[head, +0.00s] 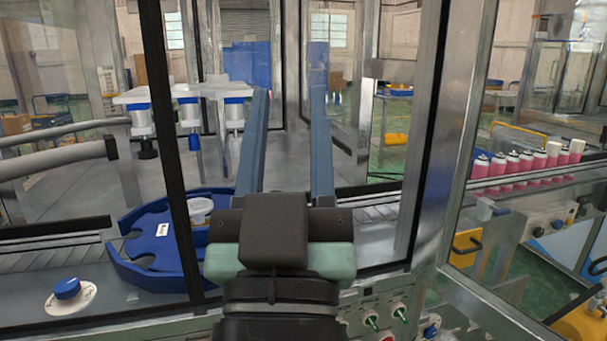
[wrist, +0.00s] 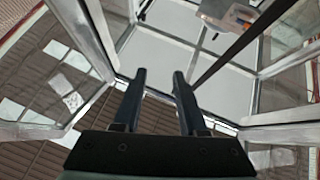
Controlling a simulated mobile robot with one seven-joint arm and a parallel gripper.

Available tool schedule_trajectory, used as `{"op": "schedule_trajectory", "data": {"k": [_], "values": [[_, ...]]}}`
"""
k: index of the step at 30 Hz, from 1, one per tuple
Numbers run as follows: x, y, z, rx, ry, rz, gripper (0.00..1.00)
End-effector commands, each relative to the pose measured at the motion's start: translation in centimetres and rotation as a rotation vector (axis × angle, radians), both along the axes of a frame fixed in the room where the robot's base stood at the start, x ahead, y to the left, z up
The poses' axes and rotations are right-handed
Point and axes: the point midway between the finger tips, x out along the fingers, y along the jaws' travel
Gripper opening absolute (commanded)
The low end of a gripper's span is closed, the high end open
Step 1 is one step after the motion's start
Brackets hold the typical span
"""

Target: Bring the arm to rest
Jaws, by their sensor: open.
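My gripper (head: 289,95) is in the middle of the head view, its two long blue-grey fingers pointing up and away, spread apart with nothing between them. In the wrist view my gripper (wrist: 159,75) also shows open and empty, with metal frame bars and glass panels beyond the fingertips. The gripper is in front of the machine's glass enclosure in the head view; whether the fingertips reach past the frame opening I cannot tell.
A blue star wheel (head: 155,250) sits behind the glass at left, near a blue knob (head: 67,288). A metal post (head: 452,120) stands right of my gripper. Several pink cans (head: 515,168) line a conveyor at right. A control panel (head: 385,318) lies below.

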Motion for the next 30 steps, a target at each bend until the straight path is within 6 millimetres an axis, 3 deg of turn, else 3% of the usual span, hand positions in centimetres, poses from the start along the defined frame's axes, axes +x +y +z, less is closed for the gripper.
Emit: {"op": "schedule_trajectory", "data": {"k": [1, 6, 21, 25, 30], "values": [[-1.2, -0.5, 2.4, 0.014, -0.045, 0.007, 0.41], [-5.1, -1.3, 8.2, 0.045, -0.157, 0.05, 0.41], [-4.7, -1.1, 20.5, 0.043, -0.146, 0.053, 0.41], [-4.7, -1.1, 22.3, 0.043, -0.146, 0.053, 0.41], [-4.7, -1.1, 22.8, 0.043, -0.145, 0.053, 0.41]]}}
